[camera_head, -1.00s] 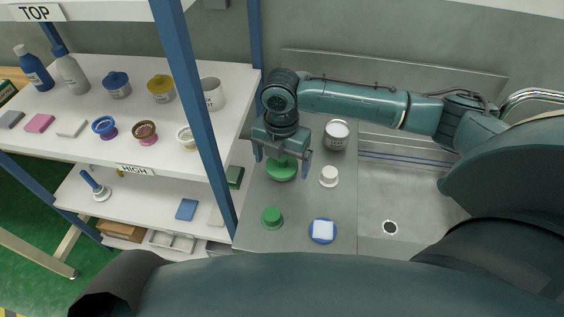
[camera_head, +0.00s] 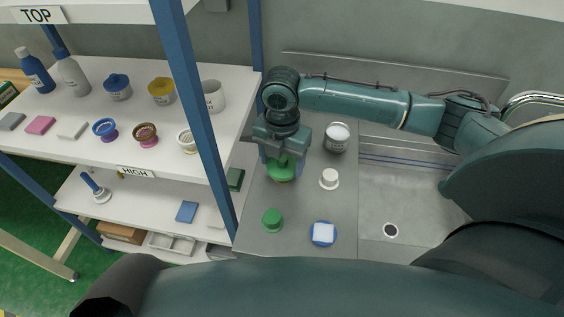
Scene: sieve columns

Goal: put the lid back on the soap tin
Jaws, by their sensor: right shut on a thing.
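My right gripper (camera_head: 283,168) points down over the left part of the metal counter and is shut on a green round thing that looks like a lid (camera_head: 287,175). The fingers hide part of it, and I cannot tell whether it is clear of the counter. A grey-white tin (camera_head: 336,138) with a dark label stands upright to the right of the gripper. Its pale round top shows no lid with a knob. My left gripper is not in view.
A white stepped piece (camera_head: 329,178), a green one (camera_head: 272,219) and a blue dish with a white block (camera_head: 323,233) stand nearer me on the counter (camera_head: 299,211). The sink (camera_head: 395,195) is right. A blue shelf post (camera_head: 199,120) rises left.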

